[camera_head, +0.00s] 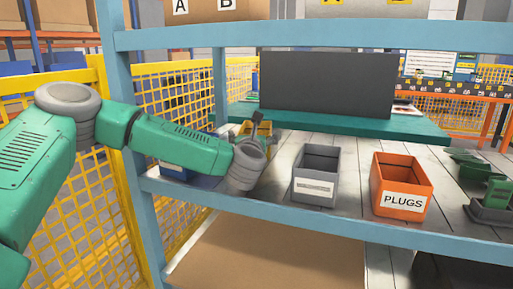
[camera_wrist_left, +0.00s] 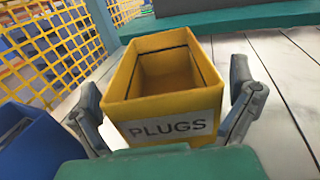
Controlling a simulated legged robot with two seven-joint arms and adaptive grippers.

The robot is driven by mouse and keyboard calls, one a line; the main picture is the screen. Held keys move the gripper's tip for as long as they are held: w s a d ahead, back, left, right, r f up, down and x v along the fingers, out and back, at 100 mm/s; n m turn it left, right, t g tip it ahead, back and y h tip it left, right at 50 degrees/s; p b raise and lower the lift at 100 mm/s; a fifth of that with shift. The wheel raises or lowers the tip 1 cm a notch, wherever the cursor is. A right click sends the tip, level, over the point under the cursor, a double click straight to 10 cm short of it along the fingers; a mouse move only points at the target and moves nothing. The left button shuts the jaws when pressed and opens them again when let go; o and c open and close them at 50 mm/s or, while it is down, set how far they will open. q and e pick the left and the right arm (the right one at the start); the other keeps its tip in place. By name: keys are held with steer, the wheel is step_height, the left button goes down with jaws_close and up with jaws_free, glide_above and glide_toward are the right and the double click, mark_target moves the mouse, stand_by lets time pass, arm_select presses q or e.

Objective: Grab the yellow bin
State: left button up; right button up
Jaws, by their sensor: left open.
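The yellow bin (camera_wrist_left: 165,104) is an open box with a PLUGS label on its front, standing on the shelf in the left wrist view. My left gripper (camera_wrist_left: 165,88) is open, with one finger at each side of the bin's front part. The right finger looks close to the bin wall; I cannot tell whether either finger touches. In the head view the bin (camera_head: 245,127) is mostly hidden behind my left wrist and gripper (camera_head: 256,125).
A blue bin (camera_wrist_left: 35,148) stands close on the left of the yellow one. A grey bin (camera_head: 316,177) and an orange PLUGS bin (camera_head: 401,187) stand to the right. A blue shelf beam (camera_head: 300,35) crosses above, and a yellow mesh fence (camera_head: 178,95) is at left.

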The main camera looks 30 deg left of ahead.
arm_select(q)
steer(key=shift+w+a, duration=0.1)
steer(key=shift+r, duration=0.1)
steer(key=c, duration=1.1)
steer(key=shift+c, duration=0.4)
